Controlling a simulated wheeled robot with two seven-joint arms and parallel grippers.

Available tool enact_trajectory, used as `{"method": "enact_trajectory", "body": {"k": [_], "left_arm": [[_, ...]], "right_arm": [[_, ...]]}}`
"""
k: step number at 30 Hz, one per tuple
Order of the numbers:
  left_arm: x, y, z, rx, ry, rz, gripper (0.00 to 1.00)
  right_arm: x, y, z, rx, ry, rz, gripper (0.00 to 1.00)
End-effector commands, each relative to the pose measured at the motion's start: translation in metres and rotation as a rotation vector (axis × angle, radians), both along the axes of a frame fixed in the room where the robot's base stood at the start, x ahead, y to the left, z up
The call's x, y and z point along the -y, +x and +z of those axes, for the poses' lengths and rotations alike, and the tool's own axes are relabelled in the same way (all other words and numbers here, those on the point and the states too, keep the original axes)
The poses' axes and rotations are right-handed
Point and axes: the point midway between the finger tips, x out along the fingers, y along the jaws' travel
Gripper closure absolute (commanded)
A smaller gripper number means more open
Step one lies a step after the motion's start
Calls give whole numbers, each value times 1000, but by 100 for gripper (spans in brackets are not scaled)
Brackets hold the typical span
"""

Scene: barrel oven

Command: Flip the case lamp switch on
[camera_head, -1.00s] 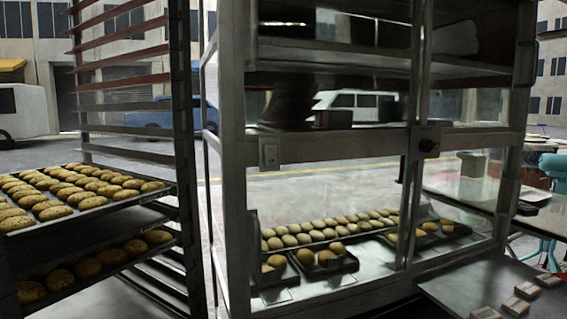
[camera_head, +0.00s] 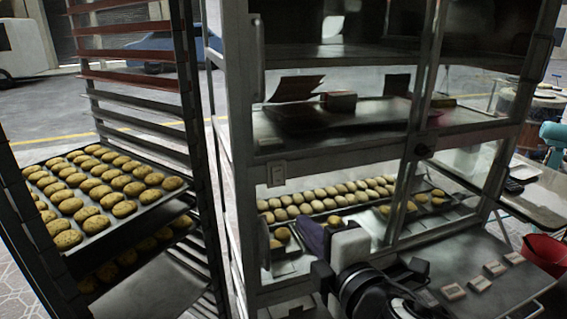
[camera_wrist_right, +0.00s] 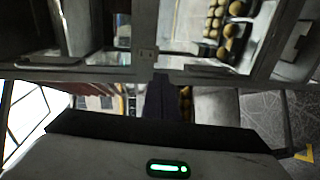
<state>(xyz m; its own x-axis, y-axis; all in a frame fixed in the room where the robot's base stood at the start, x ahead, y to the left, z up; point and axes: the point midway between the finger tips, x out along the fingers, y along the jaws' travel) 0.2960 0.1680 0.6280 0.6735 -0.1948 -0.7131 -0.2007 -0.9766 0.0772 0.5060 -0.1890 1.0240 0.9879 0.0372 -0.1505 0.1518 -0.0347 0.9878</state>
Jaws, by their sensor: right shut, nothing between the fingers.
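I cannot tell the rocker's position. My left gripper is not in view.
A rack (camera_head: 205,130) with trays of round baked goods (camera_head: 98,190) stands close on the left. Trays of rolls (camera_head: 325,201) lie inside the case. A metal counter (camera_head: 455,270) with several small cards is at the front right, near a red bucket (camera_head: 545,253).

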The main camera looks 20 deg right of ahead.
Motion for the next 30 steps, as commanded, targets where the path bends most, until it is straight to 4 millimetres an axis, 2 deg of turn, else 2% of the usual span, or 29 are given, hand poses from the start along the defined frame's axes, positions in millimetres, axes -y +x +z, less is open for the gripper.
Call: {"method": "enact_trajectory", "body": {"k": [1, 3, 13, 17, 20, 30], "left_arm": [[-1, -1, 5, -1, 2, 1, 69], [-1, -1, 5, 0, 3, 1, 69], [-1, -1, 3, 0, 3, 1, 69], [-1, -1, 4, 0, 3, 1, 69], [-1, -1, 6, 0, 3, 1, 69], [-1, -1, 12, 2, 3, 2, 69]], "right_arm": [[2, 1, 14, 19, -24, -3, 100], [4, 2, 19, 29, -41, -7, 100], [4, 2, 18, 31, -41, -7, 100], [4, 10, 17, 32, -41, -8, 100], [4, 24, 16, 32, -41, -9, 100], [2, 96, 8, 32, -40, -9, 100]]}}
